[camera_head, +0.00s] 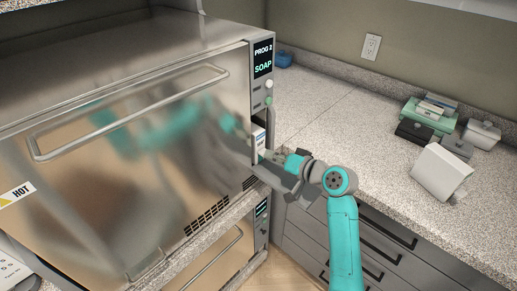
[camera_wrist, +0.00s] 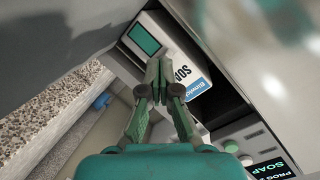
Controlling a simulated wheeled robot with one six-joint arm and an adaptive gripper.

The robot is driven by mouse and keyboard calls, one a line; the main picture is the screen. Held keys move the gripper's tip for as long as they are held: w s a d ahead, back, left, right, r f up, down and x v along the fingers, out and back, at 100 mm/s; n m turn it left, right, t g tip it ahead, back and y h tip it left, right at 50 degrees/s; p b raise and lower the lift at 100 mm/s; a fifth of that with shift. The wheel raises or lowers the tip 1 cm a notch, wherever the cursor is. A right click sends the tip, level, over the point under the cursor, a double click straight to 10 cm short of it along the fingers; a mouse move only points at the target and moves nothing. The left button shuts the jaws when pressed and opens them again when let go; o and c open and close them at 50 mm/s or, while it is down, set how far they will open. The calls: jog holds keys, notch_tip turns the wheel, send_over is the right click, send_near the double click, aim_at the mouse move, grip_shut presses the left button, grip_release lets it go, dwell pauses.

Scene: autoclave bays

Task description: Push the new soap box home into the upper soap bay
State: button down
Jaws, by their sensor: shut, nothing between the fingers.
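The soap box (camera_head: 259,137) is white and sits in the upper soap bay, a slot in the right front panel of the upper autoclave. Part of the box stands out of the slot. In the wrist view the box (camera_wrist: 183,50) shows a green patch, the word SOAP and a blue label; the dark bay opening (camera_wrist: 217,103) shows beside it. My gripper (camera_wrist: 158,68) is shut and empty, its fingertips over the box's outer face. In the head view my gripper (camera_head: 270,155) is at the box's front; I cannot tell whether it touches.
The autoclave display (camera_head: 263,59) reads PROG 2 SOAP above the bay, with knobs below it. The long door handle (camera_head: 130,110) sticks out at left. The counter (camera_head: 320,110) is clear beside the machine; a white box (camera_head: 440,172) and several small boxes stand at right.

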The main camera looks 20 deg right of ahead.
aim_at(260, 149)
jog(key=shift+r+x, duration=0.25)
jog(key=shift+x, duration=0.7)
jog(key=shift+r+x, duration=0.2)
jog(key=shift+x, duration=0.8)
jog(key=shift+s+f+v, duration=0.1)
jog(key=shift+f+v, duration=0.35)
jog(key=shift+v, duration=1.5)
jog(key=shift+s+f+v, duration=0.1)
jog(key=shift+f+v, duration=0.35)
jog(key=shift+v, duration=1.45)
jog(key=shift+s+f+v, duration=0.1)
jog(key=shift+f+v, duration=0.4)
jog(key=shift+v, duration=1.45)
jog(key=shift+d, duration=0.1)
